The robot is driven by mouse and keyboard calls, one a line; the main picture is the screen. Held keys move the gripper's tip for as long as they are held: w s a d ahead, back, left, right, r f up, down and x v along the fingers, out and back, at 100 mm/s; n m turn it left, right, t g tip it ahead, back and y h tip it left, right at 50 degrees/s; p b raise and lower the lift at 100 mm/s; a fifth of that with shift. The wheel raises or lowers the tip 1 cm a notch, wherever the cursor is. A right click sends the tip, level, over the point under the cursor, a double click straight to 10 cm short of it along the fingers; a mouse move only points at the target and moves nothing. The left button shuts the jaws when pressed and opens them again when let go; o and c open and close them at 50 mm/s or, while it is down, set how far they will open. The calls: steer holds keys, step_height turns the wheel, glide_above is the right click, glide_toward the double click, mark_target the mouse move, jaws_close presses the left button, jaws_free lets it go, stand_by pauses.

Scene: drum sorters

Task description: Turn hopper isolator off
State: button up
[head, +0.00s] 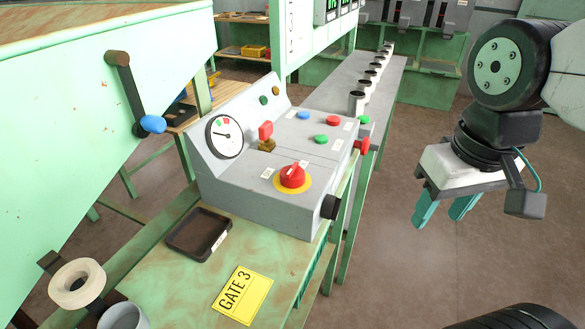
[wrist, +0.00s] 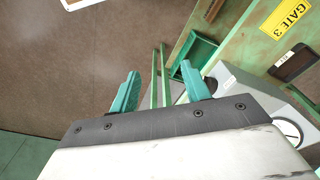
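A red rotary switch on a yellow disc (head: 292,178), which looks like an isolator, sits on the sloping top of the grey control box (head: 240,190). White labels lie beside its knob; their words are too small to read. My gripper (head: 441,212) hangs in the air well to the right of the box, fingers pointing down, open and empty. In the wrist view my gripper (wrist: 160,75) shows two teal fingers apart with nothing between them. There the box (wrist: 245,90) is at the right, partly hidden by the gripper body; the red switch does not show.
The box also carries a gauge (head: 224,136), a red toggle (head: 266,131), coloured buttons (head: 333,120) and a black side knob (head: 330,207). A blue-tipped lever (head: 152,124) is on the green hopper. A dark tray (head: 198,233) and GATE 3 sign (head: 242,293) lie in front.

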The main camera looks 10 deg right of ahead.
steer(key=o, duration=0.3)
steer(key=shift+n+g, duration=0.7)
steer(key=shift+g, duration=0.2)
steer(key=w+a, duration=0.2)
steer(key=w, duration=0.1)
steer(key=w+a, duration=0.5)
steer(key=w, duration=0.1)
steer(key=shift+a, duration=0.35)
steer(key=m, duration=0.2)
glide_above(292, 168)
steer(key=s+d, duration=0.3)
steer(key=s, duration=0.1)
steer(key=shift+a, duration=0.1)
steer(key=w+a+m, duration=0.1)
steer(key=w, duration=0.1)
steer(key=w+a+r+m, duration=0.1)
steer(key=w+a, duration=0.1)
steer(key=shift+r, duration=0.1)
steer(key=shift+d+r+m+t, duration=0.1)
steer(key=shift+r+m+t, duration=0.2)
steer(key=shift+m, duration=0.2)
steer(key=shift+f, duration=0.55)
step_height(292, 168, down, 7)
steer(key=shift+r, duration=0.1)
steer(key=c, duration=1)
